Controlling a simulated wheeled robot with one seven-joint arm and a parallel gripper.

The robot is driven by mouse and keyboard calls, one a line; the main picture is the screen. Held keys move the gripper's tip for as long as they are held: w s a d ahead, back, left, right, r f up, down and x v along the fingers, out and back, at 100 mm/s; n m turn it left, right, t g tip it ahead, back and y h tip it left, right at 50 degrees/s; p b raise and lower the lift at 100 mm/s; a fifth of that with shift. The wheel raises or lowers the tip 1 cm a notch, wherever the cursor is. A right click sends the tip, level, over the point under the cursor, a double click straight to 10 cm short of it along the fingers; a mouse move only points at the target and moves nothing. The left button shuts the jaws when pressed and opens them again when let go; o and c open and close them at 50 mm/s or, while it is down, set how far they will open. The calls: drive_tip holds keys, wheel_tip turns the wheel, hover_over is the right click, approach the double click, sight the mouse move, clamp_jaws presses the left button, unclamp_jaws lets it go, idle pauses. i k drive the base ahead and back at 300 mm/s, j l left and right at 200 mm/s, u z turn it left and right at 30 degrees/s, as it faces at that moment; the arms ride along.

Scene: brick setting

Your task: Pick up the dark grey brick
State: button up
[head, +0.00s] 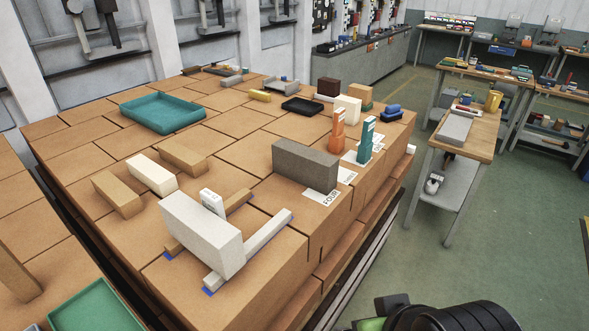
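The dark grey brick (305,165) stands on its long narrow side on the brown block-topped surface (235,136), near its right edge. It is behind a white card (323,196) that reads FOUR. Nothing touches it from above. My gripper's fingers are not in view. Only a black and green part of what seems to be my arm shows at the bottom right, well apart from the brick.
A large white brick (203,232) rests across two bars, nearer than the grey brick. Orange (338,130) and teal (366,140) upright pieces stand behind right. A teal tray (162,112) lies far left. Green floor (480,270) is clear at right, before a wooden bench (478,130).

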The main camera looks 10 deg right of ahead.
sight(315, 171)
drive_tip(key=i+l+u, duration=0.25)
drive_tip(key=u, duration=0.25)
drive_tip(key=i+l+u, duration=0.15)
drive_tip(key=l+u, duration=0.85)
drive_tip(key=i+l+u, duration=0.1)
drive_tip(key=l+u, duration=0.85)
drive_tip(key=k+j, duration=0.05)
drive_tip(key=j, duration=0.1)
